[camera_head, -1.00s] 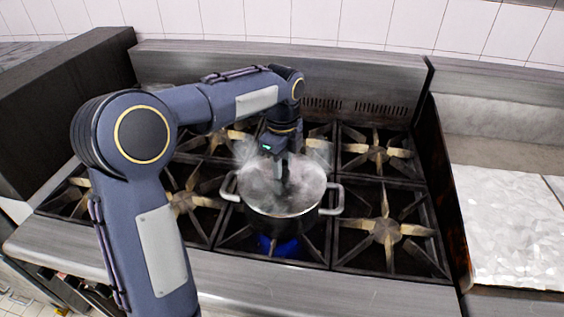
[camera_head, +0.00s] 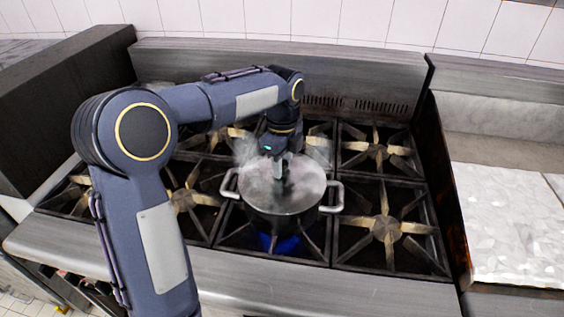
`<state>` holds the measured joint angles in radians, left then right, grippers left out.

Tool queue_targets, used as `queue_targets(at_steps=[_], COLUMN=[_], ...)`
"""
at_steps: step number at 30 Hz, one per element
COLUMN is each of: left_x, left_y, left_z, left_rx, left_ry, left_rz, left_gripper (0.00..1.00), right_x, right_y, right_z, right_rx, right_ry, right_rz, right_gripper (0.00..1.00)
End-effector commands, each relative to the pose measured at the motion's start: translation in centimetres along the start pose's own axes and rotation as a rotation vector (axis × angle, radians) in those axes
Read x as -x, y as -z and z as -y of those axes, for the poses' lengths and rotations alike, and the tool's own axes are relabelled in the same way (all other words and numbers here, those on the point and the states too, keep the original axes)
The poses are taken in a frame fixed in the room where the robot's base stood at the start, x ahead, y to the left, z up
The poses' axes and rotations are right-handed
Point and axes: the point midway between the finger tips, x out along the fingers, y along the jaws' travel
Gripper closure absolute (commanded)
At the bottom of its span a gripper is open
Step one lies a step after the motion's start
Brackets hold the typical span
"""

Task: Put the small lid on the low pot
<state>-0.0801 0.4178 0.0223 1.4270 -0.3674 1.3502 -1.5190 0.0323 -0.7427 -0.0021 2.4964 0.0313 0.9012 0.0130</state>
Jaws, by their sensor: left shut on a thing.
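The low pot (camera_head: 285,221) is dark, with two pale loop handles, and stands on the front middle burner over a blue flame. The small lid (camera_head: 258,194) shows as a grey disc over the pot's mouth. It looks level and close to the rim, but steam blurs its edge, so I cannot tell whether it rests fully on the pot. My left gripper (camera_head: 283,180) points down over the middle of the lid and is shut on it, at its knob as it seems; the fingertips are partly veiled by steam. My right gripper is out of view.
The stove (camera_head: 350,250) has several other burners with star-shaped grates, and those in sight to the right are empty. A dark block (camera_head: 70,105) stands at the left. A steel backsplash (camera_head: 370,80) runs behind. A pale worktop (camera_head: 510,225) lies at the right.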

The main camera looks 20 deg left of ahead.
Motion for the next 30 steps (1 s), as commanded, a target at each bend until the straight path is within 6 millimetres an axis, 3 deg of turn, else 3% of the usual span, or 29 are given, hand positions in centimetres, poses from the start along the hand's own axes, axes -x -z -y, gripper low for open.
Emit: queue_targets(at_steps=[7, 8, 13, 19, 24, 30], left_x=[0.05, 0.05, 0.04, 0.02, -0.03, -0.01], left_y=[0.0, 0.0, 0.0, 0.0, -0.01, -0.01], left_z=[0.01, 0.01, 0.0, -0.01, -0.02, -0.02], left_rx=[0.0, 0.0, 0.0, 0.0, 0.0, 0.0], left_ry=[0.001, 0.001, 0.0, 0.0, -0.001, -0.001], left_rz=[0.0, 0.0, 0.0, 0.0, 0.0, 0.0], left_gripper=[1.0, 0.72, 0.5, 0.48, 0.27, 0.26], right_x=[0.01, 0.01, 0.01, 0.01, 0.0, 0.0], right_y=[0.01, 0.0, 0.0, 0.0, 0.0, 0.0], right_z=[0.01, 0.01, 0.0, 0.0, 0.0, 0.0], right_rx=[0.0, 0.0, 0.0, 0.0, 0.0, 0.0], right_ry=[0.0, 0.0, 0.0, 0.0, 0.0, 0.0], right_rz=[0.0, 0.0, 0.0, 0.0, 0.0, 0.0], right_gripper=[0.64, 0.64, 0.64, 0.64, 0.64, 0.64])
